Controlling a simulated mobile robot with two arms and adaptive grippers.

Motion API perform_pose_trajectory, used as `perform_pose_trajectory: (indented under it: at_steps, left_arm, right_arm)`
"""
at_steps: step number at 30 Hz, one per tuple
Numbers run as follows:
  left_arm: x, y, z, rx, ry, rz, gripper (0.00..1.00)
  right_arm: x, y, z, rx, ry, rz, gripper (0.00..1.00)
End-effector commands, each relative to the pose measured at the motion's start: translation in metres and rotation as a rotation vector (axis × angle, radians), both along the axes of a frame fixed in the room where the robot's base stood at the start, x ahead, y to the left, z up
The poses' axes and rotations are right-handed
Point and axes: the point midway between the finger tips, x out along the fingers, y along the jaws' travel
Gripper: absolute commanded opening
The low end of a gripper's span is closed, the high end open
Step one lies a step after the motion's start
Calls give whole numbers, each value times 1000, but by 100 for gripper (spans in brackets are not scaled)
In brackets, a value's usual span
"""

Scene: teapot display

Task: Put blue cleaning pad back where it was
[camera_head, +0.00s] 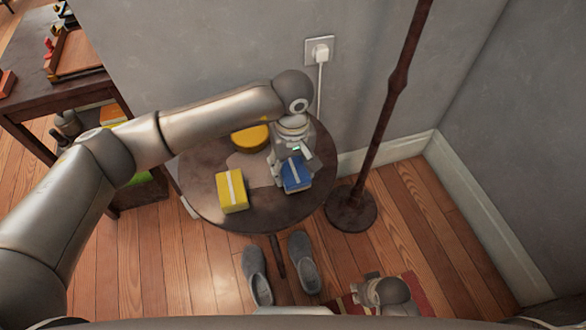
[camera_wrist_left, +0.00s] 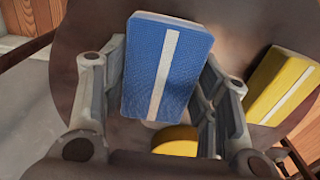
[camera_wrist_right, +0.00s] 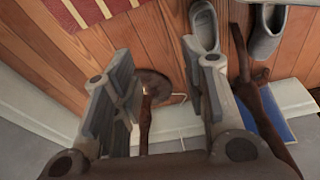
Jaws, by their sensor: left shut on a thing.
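The blue cleaning pad (camera_head: 297,174), with a white stripe, is at the right side of the round dark table (camera_head: 205,205). My left gripper (camera_head: 293,160) is shut on it from above. In the left wrist view the pad (camera_wrist_left: 165,65) sits between the two fingers, its striped face toward the camera. I cannot tell whether the pad touches the tabletop or hangs just above it. My right gripper (camera_head: 378,288) is low at the bottom of the head view, away from the table. In the right wrist view its fingers (camera_wrist_right: 160,85) are apart with nothing between them.
A yellow pad (camera_head: 232,191) with a white stripe lies left of the blue one. A round yellow object (camera_head: 250,138) is behind. A dark pole on a round base (camera_head: 351,208) stands right of the table. Grey slippers (camera_head: 303,262) are on the floor in front.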

Motion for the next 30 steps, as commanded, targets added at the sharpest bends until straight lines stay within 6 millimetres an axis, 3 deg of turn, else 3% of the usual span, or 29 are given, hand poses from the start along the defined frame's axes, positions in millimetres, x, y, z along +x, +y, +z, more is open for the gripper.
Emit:
perform_pose_trajectory:
  at_steps: [4, 15, 29, 30]
  left_arm:
    - [-1, -1, -17, 0, 1, -1, 32]
    - [0, -1, -18, 0, 0, -1, 32]
    - [-1, 0, -21, 0, 0, -1, 32]
    - [-1, 0, -20, 0, 0, -1, 60]
  right_arm:
    - [3, 0, 4, 1, -6, 0, 40]
    - [1, -1, 2, -2, 3, 0, 40]
    - [7, 0, 18, 1, -12, -2, 40]
    - [7, 0, 20, 1, -12, -2, 40]
